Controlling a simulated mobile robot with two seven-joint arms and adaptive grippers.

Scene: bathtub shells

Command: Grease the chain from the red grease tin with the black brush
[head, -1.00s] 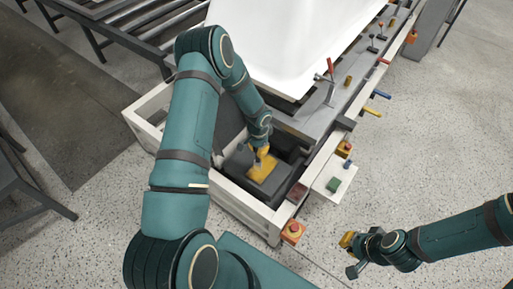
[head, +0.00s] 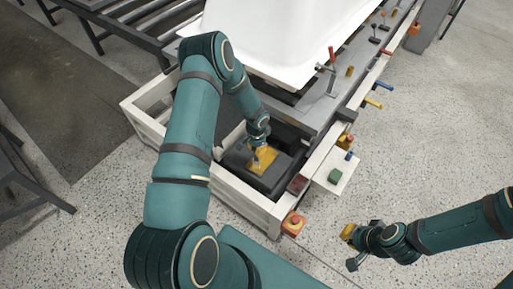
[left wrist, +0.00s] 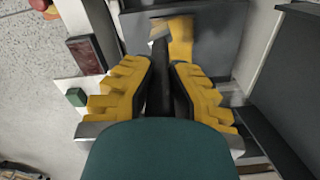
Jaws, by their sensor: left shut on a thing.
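My left gripper (head: 261,148) reaches down into the open end of the white frame, over a dark grey housing with a yellow patch. In the left wrist view my left gripper (left wrist: 162,75) is shut on the black brush (left wrist: 161,70), whose dark handle stands between the yellow pads. The brush's pale tip is by the yellow patch (left wrist: 181,40); I cannot tell whether they touch. I cannot make out the chain. A dark red box (head: 298,184) on the frame's ledge may be the red grease tin. My right gripper (head: 351,248) is open and empty above the floor.
A green block (head: 335,177) sits on a small white shelf beside the frame. A red button on an orange box (head: 293,223) is at the near corner. The white tub shell (head: 285,35) and a rail with coloured levers (head: 330,80) lie beyond.

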